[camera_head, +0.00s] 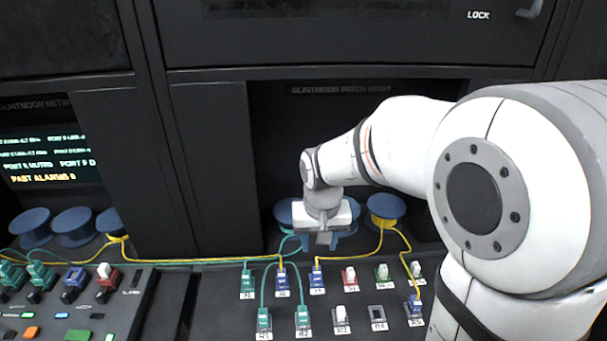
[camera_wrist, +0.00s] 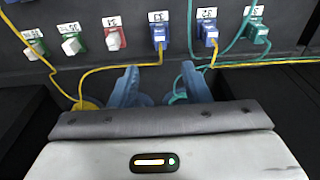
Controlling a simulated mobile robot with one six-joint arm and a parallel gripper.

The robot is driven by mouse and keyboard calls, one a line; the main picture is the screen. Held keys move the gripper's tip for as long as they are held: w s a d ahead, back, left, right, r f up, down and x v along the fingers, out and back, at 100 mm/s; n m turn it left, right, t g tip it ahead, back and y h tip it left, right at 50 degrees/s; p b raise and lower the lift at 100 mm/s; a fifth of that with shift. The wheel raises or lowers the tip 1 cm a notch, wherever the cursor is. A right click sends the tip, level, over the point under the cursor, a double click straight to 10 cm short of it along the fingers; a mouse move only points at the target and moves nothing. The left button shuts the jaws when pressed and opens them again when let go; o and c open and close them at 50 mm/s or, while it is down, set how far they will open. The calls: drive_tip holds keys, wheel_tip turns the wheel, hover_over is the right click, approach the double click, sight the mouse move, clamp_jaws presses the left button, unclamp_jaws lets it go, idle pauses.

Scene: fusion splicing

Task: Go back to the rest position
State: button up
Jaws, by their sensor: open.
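My gripper (camera_head: 322,240) hangs above the rear of the panel in the head view, in front of the spool recess. In the wrist view its two blue fingers (camera_wrist: 160,78) stand apart with nothing held between them. My white arm reaches in from the right. Below the gripper is the dark port panel (camera_head: 215,310) with rows of coloured connectors. A blue connector (camera_head: 317,280) with a yellow cable sits in the back row; a blue connector also shows beyond the fingers in the wrist view (camera_wrist: 160,34).
Yellow cable (camera_head: 190,262) runs along the panel's back edge. A yellow-wound spool (camera_head: 386,206) stands right of the gripper; blue spools (camera_head: 75,222) stand at left. Teal connectors (camera_head: 264,320) fill part of the front row. A lit screen (camera_head: 45,158) is at left.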

drive_tip(key=s+d+r+t, duration=0.1)
drive_tip(key=s+d+r, duration=0.1)
drive_tip(key=s, duration=0.5)
drive_tip(key=s+d+r, duration=0.3)
drive_tip(key=s+d, duration=0.2)
drive_tip(key=s, duration=0.3)
drive_tip(key=shift+s+d+r+t, duration=0.2)
drive_tip(key=shift+d+r+t, duration=0.1)
drive_tip(key=shift+t, duration=0.1)
